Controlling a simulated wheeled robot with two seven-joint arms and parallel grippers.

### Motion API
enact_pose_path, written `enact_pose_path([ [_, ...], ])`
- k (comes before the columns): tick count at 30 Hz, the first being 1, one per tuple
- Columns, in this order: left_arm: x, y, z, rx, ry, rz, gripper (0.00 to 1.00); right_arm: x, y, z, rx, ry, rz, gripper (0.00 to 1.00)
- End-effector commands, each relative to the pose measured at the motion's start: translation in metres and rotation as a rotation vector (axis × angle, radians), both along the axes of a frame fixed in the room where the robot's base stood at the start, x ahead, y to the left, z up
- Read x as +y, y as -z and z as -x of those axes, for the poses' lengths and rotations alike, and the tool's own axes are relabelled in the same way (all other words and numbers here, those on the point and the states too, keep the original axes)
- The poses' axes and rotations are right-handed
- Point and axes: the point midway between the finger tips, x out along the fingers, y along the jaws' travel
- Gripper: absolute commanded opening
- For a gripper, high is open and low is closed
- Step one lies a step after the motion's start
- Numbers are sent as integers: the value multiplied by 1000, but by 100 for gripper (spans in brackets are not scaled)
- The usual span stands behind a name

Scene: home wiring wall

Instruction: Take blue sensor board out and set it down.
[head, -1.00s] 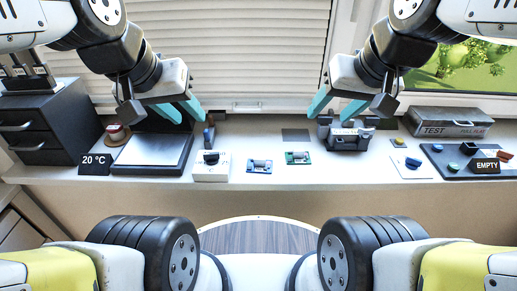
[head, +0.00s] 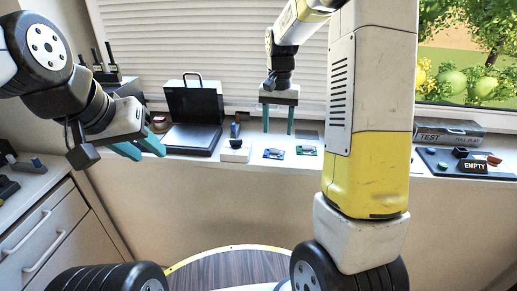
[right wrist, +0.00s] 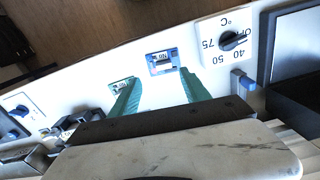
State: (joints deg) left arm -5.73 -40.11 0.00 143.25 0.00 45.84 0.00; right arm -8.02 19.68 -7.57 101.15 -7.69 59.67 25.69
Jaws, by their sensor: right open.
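The blue sensor board (head: 273,153) lies on the white ledge (head: 400,166); it also shows in the right wrist view (right wrist: 160,57), with a pale module on it. The green board (head: 307,150) lies just to its right. My right gripper (head: 278,132) is open, pointing down behind the blue board in the head view. In the right wrist view, my right gripper's fingertips (right wrist: 157,74) straddle the blue board's line without visibly touching it; one finger partly overlaps the green board (right wrist: 120,85). My left gripper (head: 142,150) is open and empty at the ledge's left.
A white dial box (head: 235,152) stands close left of the blue board. A black case (head: 194,104) with a raised lid is further left. At the right are a TEST box (head: 448,132) and a dark tray (head: 435,160) with an EMPTY sign (head: 475,166). My right arm hides part of the ledge.

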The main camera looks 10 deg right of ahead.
Motion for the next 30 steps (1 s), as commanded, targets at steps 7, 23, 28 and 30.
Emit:
enact_pose_path([
  [7,0,0,0,0,0,0,36,1,28,0,4,0,0,55],
  [23,0,0,0,0,0,0,36,7,75,-4,1,0,0,55],
  [28,0,0,0,0,0,0,36,7,75,-4,0,0,0,39],
  [30,0,0,0,0,0,0,36,7,75,-4,0,-1,0,25],
])
